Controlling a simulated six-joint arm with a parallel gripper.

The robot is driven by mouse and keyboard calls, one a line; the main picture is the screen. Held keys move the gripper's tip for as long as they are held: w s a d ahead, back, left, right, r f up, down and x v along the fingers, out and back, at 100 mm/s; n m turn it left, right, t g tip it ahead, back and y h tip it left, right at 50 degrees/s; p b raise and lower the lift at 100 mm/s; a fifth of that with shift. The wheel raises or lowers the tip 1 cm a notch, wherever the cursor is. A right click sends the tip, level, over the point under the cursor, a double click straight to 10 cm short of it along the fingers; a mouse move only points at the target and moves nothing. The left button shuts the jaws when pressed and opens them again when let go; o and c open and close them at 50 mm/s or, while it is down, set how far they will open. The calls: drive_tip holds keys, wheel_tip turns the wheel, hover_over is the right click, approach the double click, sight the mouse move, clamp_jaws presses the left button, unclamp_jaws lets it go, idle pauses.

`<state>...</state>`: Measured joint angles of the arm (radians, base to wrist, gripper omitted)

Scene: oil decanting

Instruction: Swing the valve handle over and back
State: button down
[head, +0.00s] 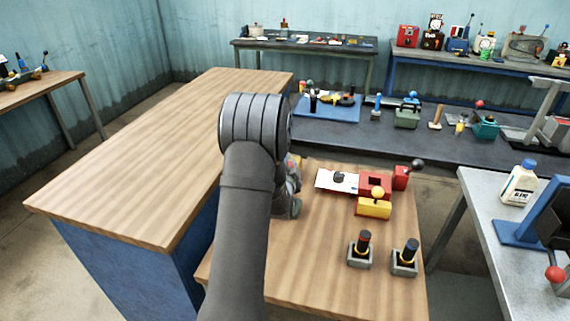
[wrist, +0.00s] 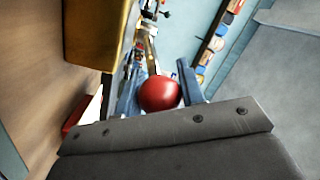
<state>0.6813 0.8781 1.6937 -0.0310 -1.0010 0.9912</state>
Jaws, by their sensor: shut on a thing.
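The red ball knob (wrist: 160,94) of a handle sits between the two blue-grey fingers of my gripper (wrist: 160,75) in the wrist view. My gripper is shut on it. I take this knob to be on the valve handle; the rest of the handle and the valve body are not clearly visible.
A yellow block with a yellow knob (head: 374,208), a red block with a black knob (head: 402,178) and a white plate (head: 330,182) stand on the small table. Two black-handled levers (head: 364,243) (head: 407,252) stand at its front right. A mustard-coloured block (wrist: 90,35) is close in the wrist view.

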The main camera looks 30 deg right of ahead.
drive_tip(key=w+d+n+t+y, duration=0.1)
drive_tip(key=d+n+t+y, duration=0.2)
drive_tip(key=d+n+y, duration=0.5)
drive_tip(key=shift+w+d+t+y, duration=0.3)
drive_tip(key=shift+w+t+y, duration=0.1)
drive_tip(key=shift+y, duration=1.7)
drive_tip(key=shift+w, duration=0.1)
drive_tip(key=shift+a, duration=0.1)
drive_tip(key=c, duration=0.9)
unclamp_jaws()
drive_tip(key=shift+w, duration=0.1)
drive_tip(key=shift+c, duration=0.2)
